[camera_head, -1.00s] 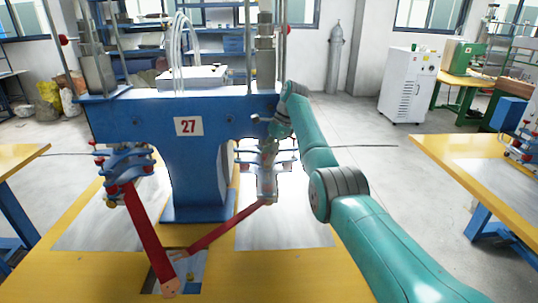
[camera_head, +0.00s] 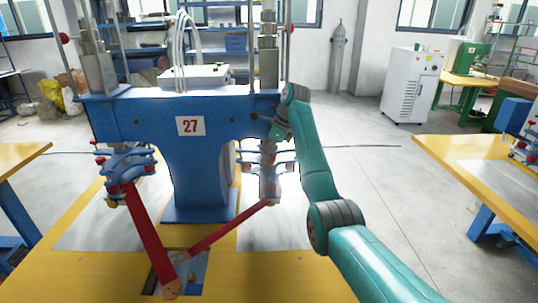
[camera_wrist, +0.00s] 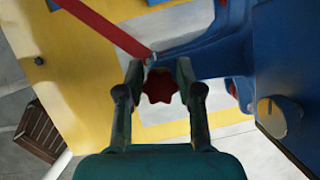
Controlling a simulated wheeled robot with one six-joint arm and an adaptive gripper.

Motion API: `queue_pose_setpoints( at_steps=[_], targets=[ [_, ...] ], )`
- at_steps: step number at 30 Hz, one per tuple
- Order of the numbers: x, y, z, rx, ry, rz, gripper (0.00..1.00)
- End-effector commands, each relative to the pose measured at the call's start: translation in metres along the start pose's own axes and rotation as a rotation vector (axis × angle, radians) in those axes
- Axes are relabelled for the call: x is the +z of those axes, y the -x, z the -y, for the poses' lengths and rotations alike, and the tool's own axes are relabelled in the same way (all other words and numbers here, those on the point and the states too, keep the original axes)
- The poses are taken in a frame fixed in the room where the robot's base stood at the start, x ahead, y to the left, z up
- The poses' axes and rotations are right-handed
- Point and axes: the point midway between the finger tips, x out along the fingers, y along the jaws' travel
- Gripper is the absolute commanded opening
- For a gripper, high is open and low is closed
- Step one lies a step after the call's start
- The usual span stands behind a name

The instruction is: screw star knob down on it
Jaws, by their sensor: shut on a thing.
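A dark red star knob (camera_wrist: 161,86) sits between the fingers of my gripper (camera_wrist: 160,72) in the wrist view. The two fingers are closed against its sides. A blue machine part (camera_wrist: 205,50) with a red lever (camera_wrist: 108,24) lies just beyond the fingertips. I cannot tell whether the knob touches a stud or thread, as whatever is under it is hidden. In the head view my arm reaches to the right side of the blue machine marked 27 (camera_head: 130,118). The gripper and held knob cannot be made out clearly there.
A brown slatted crate (camera_wrist: 40,132) is at left. In the head view, a left clamp head (camera_head: 128,163) and red levers (camera_head: 150,240) stand over the yellow table (camera_head: 90,270).

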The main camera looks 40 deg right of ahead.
Motion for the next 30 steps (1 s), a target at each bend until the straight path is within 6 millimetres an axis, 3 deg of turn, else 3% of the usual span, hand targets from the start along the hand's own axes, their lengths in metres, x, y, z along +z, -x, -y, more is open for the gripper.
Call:
queue_pose_setpoints(
  at_steps=[1,15,26,27,30],
  targets=[
    [-0.0051,0.0044,0.0066,-0.044,-0.053,0.001,0.0],
    [-0.0067,0.0027,0.0056,-0.245,-0.556,0.002,0.0],
    [-0.0089,0.0002,0.0041,-0.272,-0.642,-0.007,0.0],
    [-0.0091,-0.0001,0.004,-0.271,-0.641,-0.008,0.41],
    [-0.0083,-0.0002,0.0039,-0.27,-0.64,-0.007,0.59]
  ],
)
